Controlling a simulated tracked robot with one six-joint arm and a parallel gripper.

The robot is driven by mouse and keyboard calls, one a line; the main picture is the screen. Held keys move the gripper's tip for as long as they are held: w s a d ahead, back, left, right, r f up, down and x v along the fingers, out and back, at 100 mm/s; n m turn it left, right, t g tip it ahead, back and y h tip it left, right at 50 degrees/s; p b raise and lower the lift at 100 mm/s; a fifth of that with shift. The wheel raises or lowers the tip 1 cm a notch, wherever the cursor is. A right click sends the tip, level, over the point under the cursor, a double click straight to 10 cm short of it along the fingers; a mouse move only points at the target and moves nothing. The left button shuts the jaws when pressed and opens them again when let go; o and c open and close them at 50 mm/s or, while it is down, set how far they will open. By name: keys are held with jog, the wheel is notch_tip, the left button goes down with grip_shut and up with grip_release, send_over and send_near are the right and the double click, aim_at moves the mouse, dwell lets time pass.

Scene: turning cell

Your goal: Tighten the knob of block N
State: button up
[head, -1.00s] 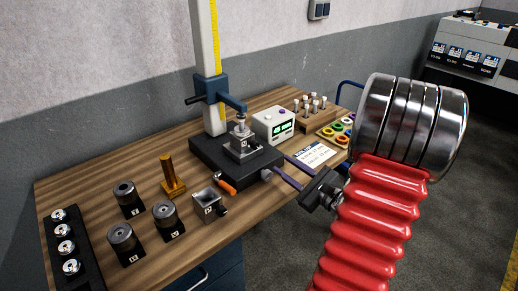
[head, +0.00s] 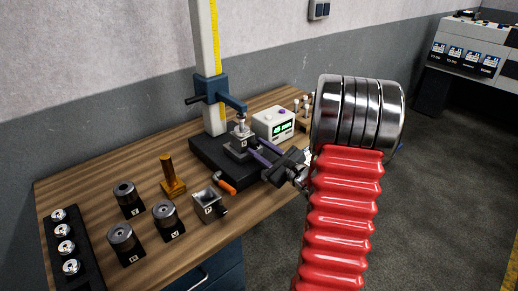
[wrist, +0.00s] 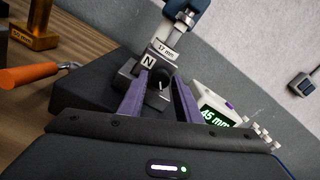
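Block N (wrist: 148,62), a grey block with a white N label, stands on the black base of the height stand, under its blue arm. In the head view block N (head: 238,150) is partly covered by my gripper (head: 258,148). Its dark round knob (wrist: 158,98) with a pale pointer line faces me in the wrist view. My gripper (wrist: 160,80) has its two purple fingers apart, one on each side of the knob. A gap seems to show between knob and fingers; I cannot tell whether either touches.
The stand's black base (head: 205,155) carries a post and blue arm (head: 232,100). A white display box (head: 273,122) reads 45 mm. An orange handle (head: 226,186), a small grey vise-like block (head: 207,205), a brass post (head: 170,175) and dark round pieces (head: 122,236) stand in front.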

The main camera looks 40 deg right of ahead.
jog(key=shift+w, duration=0.3)
jog(key=shift+c, duration=0.3)
grip_shut()
